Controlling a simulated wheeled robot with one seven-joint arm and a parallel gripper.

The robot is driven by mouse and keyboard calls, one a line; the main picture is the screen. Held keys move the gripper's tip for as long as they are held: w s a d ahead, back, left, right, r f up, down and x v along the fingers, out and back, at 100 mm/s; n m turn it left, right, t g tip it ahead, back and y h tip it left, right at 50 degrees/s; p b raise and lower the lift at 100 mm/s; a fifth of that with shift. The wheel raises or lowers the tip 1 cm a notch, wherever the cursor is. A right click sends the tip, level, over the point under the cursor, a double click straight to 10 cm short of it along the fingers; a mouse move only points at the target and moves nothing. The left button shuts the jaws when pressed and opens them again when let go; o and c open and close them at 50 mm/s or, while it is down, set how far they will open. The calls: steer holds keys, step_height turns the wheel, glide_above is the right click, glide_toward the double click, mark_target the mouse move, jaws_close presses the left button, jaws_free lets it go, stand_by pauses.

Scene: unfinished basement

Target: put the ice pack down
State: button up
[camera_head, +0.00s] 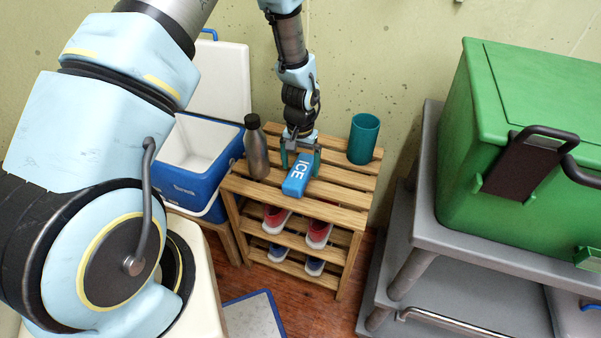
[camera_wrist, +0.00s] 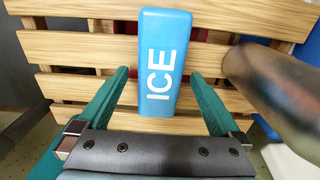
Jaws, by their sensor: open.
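The blue ice pack (camera_head: 297,178), marked ICE in white, lies on the slatted top of a wooden rack (camera_head: 345,190). In the wrist view the ice pack (camera_wrist: 160,60) lies flat across the slats, ahead of and between the finger lines. My gripper (camera_head: 301,163) is at the rack top, just behind the ice pack. In the wrist view my gripper (camera_wrist: 166,90) has its two green fingers wide apart, with a gap on each side of the pack. Neither finger appears to touch it.
A metal bottle (camera_head: 256,148) stands left of my gripper, and a teal cup (camera_head: 363,139) stands to the right. Shoes (camera_head: 318,232) fill the lower shelves. An open blue cooler (camera_head: 203,178) is at left; a green chest (camera_head: 520,150) on a grey cart is at right.

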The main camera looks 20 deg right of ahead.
steer(key=shift+f, duration=1.05)
jaws_close()
